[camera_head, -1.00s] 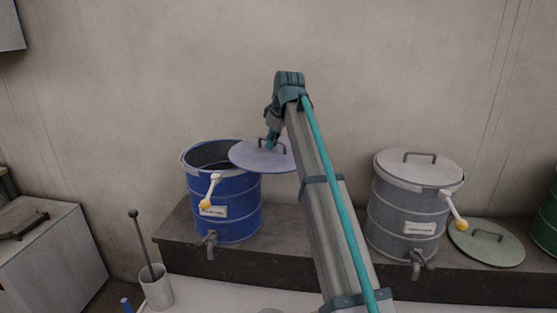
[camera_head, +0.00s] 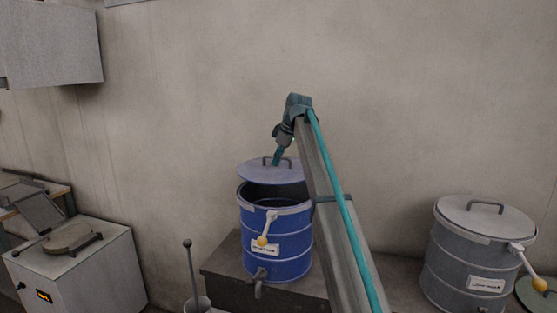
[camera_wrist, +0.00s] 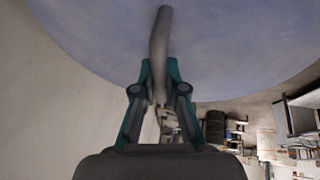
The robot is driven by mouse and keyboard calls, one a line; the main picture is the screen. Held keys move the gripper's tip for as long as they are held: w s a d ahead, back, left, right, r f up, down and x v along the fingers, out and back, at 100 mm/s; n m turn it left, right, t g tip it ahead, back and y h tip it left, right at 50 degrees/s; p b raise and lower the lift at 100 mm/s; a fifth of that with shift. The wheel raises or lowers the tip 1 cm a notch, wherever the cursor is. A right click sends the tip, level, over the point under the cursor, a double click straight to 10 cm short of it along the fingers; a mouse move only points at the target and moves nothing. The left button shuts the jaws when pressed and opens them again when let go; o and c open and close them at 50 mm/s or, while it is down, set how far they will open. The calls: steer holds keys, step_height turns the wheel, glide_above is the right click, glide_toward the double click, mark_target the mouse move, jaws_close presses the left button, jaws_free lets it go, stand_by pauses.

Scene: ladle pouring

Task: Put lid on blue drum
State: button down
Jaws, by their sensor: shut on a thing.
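The blue drum (camera_head: 277,240) stands on the dark ledge, with its top partly open and its dark inside showing. The blue-grey lid (camera_head: 257,173) is above the drum's rim, and a dark gap shows between them at the front. My gripper (camera_head: 277,160) is at the lid's handle. In the wrist view my gripper (camera_wrist: 159,75) is shut on the bar handle (camera_wrist: 161,35) of the lid (camera_wrist: 225,45), whose surface fills the upper part. The far side of the drum's rim is hidden by the lid.
A grey drum (camera_head: 463,265) with its own lid (camera_head: 487,222) on stands to the right. A pale cabinet (camera_head: 90,275) is at left. A cup with a rod (camera_head: 190,275) stands in front of the ledge (camera_head: 225,262). The wall is close behind.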

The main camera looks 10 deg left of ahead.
mark_target(279, 168)
steer(key=shift+f+b, duration=1.05)
steer(key=shift+f, duration=2.4)
steer(key=shift+f, duration=0.45)
steer(key=c, duration=1.2)
jaws_free()
steer(key=shift+o, duration=0.2)
